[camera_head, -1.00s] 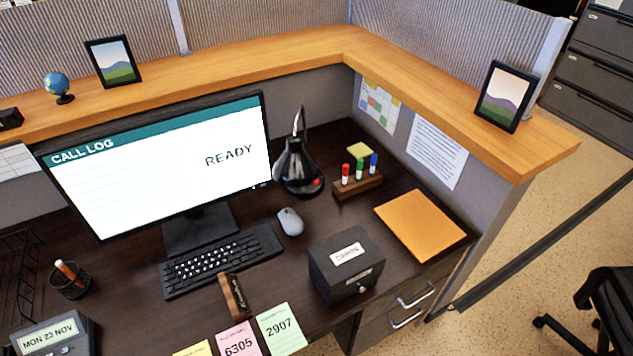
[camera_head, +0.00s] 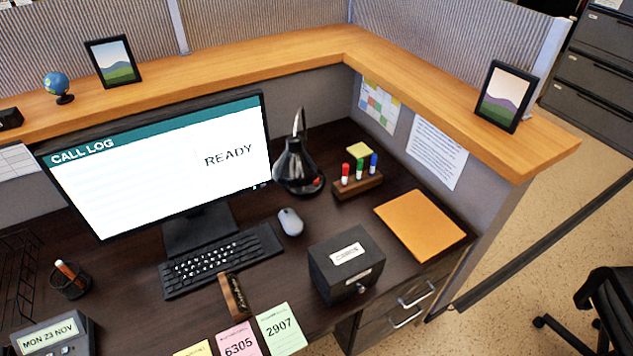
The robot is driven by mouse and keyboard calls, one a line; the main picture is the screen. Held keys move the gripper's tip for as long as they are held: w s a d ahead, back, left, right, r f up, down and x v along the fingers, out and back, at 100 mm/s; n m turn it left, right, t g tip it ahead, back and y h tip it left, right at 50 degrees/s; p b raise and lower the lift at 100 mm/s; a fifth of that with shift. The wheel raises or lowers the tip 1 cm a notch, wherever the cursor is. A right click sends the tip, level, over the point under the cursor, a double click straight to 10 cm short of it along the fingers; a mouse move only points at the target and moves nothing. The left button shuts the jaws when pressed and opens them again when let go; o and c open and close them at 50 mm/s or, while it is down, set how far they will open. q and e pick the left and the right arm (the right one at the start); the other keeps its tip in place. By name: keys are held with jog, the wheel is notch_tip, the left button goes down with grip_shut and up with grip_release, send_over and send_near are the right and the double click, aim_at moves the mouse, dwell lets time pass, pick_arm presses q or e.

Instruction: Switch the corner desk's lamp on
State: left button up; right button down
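The black desk lamp (camera_head: 294,168) stands on the dark corner desk (camera_head: 334,216), just right of the monitor and near the back corner. Its shade points down, and a small red button (camera_head: 316,182) shows at the right of its base. No glow is visible from under the shade. The rest of the base is partly hidden by the shade. Neither of my grippers is in view.
A monitor (camera_head: 160,150) stands left of the lamp, a marker holder (camera_head: 358,186) right of it. A mouse (camera_head: 290,222), keyboard (camera_head: 220,262), black box (camera_head: 346,264) and orange folder (camera_head: 420,224) lie nearer. Bare desk lies between mouse and marker holder.

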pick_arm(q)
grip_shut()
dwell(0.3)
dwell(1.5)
